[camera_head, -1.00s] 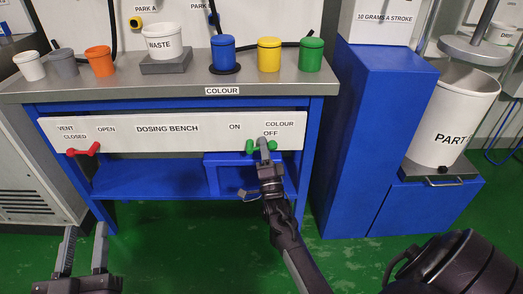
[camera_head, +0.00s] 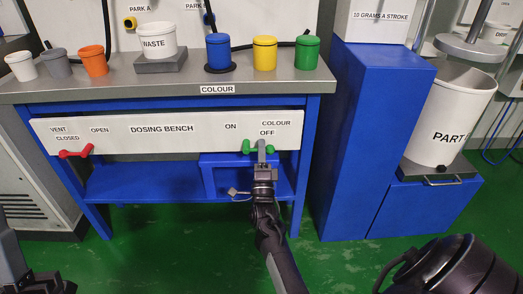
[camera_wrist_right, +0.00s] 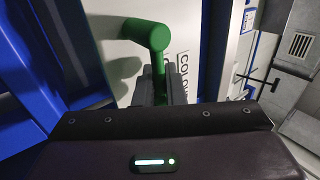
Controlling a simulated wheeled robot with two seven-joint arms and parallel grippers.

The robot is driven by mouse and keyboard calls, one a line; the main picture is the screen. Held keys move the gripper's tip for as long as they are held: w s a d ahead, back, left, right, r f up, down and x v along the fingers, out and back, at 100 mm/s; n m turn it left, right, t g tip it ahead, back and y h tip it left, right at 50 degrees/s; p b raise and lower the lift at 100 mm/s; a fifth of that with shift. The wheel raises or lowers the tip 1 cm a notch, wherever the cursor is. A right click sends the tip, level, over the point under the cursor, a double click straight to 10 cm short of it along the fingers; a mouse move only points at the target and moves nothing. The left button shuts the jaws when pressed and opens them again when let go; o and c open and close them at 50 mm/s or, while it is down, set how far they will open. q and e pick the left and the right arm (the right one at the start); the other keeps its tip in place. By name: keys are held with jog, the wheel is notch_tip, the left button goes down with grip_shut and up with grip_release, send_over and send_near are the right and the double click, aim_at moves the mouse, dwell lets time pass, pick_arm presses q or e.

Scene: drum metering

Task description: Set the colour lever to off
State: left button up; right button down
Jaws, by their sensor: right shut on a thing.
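The green colour lever (camera_head: 247,147) is on the white front panel of the dosing bench, below the ON and OFF labels. Its green parts show on both sides of my right gripper (camera_head: 262,151), which is shut on it. In the right wrist view, the lever's round green knuckle (camera_wrist_right: 146,33) stands against the white panel and its bar runs down between the grey fingers (camera_wrist_right: 160,88). The fingers hide part of the bar. My left gripper (camera_head: 40,283) is only partly in view at the bottom left, cut off by the picture edge.
A red lever (camera_head: 76,153) is at the left end of the panel (camera_head: 165,142), by the vent labels. Blue, yellow and green pots and a white waste pot (camera_head: 157,42) stand on the bench top. A blue cabinet (camera_head: 373,140) stands close on the right.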

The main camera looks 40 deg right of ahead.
jog(key=shift+f, duration=0.1)
jog(key=c, duration=1.6)
grip_release()
